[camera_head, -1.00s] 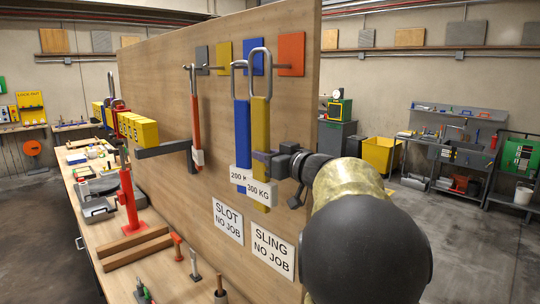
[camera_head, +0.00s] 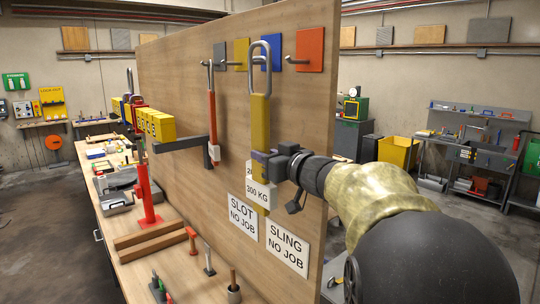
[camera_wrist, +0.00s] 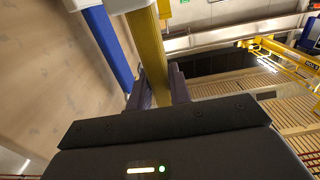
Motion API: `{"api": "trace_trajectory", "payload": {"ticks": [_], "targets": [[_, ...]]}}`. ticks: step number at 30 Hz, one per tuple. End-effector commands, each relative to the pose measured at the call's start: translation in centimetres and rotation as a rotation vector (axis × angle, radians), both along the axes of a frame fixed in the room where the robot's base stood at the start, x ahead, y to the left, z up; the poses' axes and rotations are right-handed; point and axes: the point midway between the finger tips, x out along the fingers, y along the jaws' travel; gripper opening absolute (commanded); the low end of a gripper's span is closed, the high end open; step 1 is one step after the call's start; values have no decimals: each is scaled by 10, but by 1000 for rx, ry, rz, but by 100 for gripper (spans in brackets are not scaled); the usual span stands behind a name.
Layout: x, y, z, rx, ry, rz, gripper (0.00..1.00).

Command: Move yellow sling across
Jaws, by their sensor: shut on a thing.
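In the wrist view the yellow sling (camera_wrist: 151,48) runs up from between my fingers (camera_wrist: 160,88). The blue sling (camera_wrist: 108,45) hangs apart to its left there; in the head view the yellow sling hides it. I cannot tell whether the yellow sling's link still hangs on a peg.
The board (camera_head: 180,180) bears grey (camera_head: 220,55), yellow (camera_head: 241,50), blue (camera_head: 261,62) and orange (camera_head: 311,50) plates, with pegs. A red sling (camera_head: 212,115) hangs left, near a dark bracket (camera_head: 180,148).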

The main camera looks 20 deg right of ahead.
Motion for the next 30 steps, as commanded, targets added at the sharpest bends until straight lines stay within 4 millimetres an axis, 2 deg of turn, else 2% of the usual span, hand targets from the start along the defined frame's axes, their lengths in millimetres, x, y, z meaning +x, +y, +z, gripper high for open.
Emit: {"api": "trace_trajectory", "payload": {"ticks": [13,30], "targets": [[-8,22,1,1,-3,2,0],[-8,22,1,1,-2,0,0]]}}
